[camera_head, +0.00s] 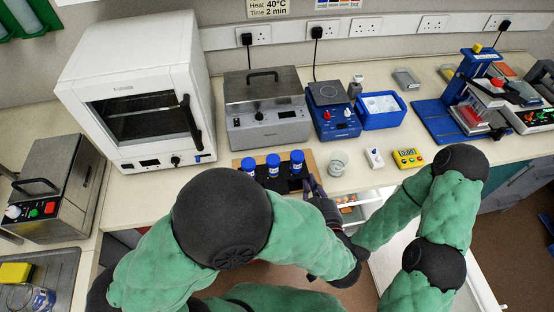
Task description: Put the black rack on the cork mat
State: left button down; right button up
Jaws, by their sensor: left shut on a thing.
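The black rack (284,184) holds three blue-capped bottles (273,165) standing upright. It appears over the cork mat (310,157), whose brown edges show behind and beside it. I cannot tell whether the rack touches the mat or is held just above it. My left gripper (314,188) is shut on the right end of the rack. My left arm's dark elbow hides part of the rack's front left. My right arm reaches in from the right, but its gripper cannot be made out behind the arms.
A white oven (140,95), a grey water bath (265,110) and a blue hotplate (331,108) stand behind the mat. A glass beaker (338,163), a small white device (374,158) and a yellow timer (408,158) are to its right. A blue tray (381,121) is farther back.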

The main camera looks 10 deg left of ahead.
pick_arm(q)
jog(key=w+a+f+b, duration=0.1)
jog(key=w+f, duration=0.2)
jog(key=w, duration=0.1)
jog(key=w+a+f+b, duration=0.1)
jog(key=w+f+b, duration=0.1)
jog(key=w+f, duration=0.1)
jog(key=w+a+f+b, duration=0.1)
jog(key=w+a+f, duration=0.1)
jog(key=w, duration=0.3)
jog(key=shift+w+a+f, duration=0.1)
jog(key=shift+w+f, duration=0.1)
jog(key=shift+f, duration=0.3)
jog(key=shift+w+f, duration=0.15)
jog(key=f+b, duration=0.1)
jog(key=f, duration=0.1)
jog(key=f+b, duration=0.1)
jog(key=shift+w+a+f, duration=0.1)
jog(key=shift+w+f, duration=0.1)
jog(key=shift+f, duration=0.2)
jog(key=shift+r, duration=0.15)
jog(key=shift+f, duration=0.2)
jog(key=c, duration=1.3)
grip_release()
jog(key=shift+c, duration=0.2)
